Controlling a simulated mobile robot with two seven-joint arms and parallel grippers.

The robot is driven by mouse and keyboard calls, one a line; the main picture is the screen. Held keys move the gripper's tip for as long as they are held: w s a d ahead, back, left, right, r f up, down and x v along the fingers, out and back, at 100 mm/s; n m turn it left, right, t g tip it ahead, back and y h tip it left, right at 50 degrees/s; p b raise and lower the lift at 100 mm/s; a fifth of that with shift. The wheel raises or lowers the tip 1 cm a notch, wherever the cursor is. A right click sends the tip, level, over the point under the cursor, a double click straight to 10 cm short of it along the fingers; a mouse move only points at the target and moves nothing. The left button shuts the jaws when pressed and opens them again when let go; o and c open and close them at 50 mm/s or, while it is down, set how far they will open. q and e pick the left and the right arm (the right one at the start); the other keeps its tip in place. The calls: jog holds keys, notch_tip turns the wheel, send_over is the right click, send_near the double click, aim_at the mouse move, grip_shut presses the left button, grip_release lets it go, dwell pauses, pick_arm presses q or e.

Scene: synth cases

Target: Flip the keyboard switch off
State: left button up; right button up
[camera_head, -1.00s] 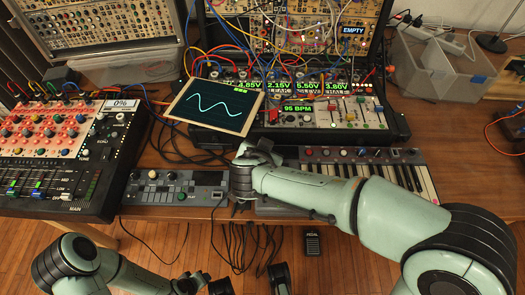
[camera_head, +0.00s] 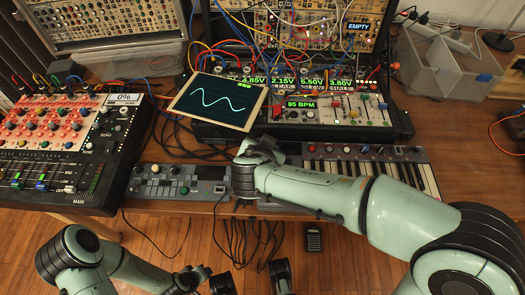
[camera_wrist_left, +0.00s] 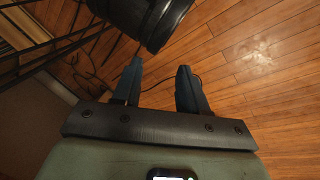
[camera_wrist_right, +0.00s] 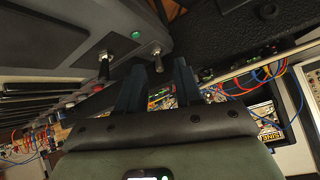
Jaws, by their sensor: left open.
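The keyboard (camera_head: 350,165) lies at the front of the table, right of centre, with white and black keys and a row of knobs. Its left end is hidden behind my right gripper in the head view. In the right wrist view its dark panel (camera_wrist_right: 60,35) is close up, with a lit green light (camera_wrist_right: 135,35) and a small metal toggle switch (camera_wrist_right: 155,50) beside it. My right gripper (camera_wrist_right: 160,66) has its fingers apart, the switch appearing just beyond the gap; contact cannot be told. My left gripper (camera_wrist_left: 160,65) is open and empty above the wooden floor.
A grey controller (camera_head: 175,187) lies left of the right gripper. A tilted waveform screen (camera_head: 218,100) and patched modules stand behind. A red-topped mixer (camera_head: 105,155) is at the left. Cables hang over the front edge. A black pedal (camera_head: 313,238) lies on the floor.

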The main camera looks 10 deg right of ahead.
pick_arm(q)
jog(key=s+d+r+g+p, duration=0.1)
jog(key=s+d+r+p, duration=0.1)
jog(key=s+r, duration=0.1)
jog(key=shift+s+d+r+h+p, duration=0.15)
jog(key=shift+s+r+h+p, duration=0.15)
jog(key=shift+s, duration=0.55)
pick_arm(e)
jog(key=v, duration=1.2)
jog(key=shift+s+r, duration=0.15)
jog(key=shift+s, duration=0.05)
jog(key=shift+a, duration=0.1)
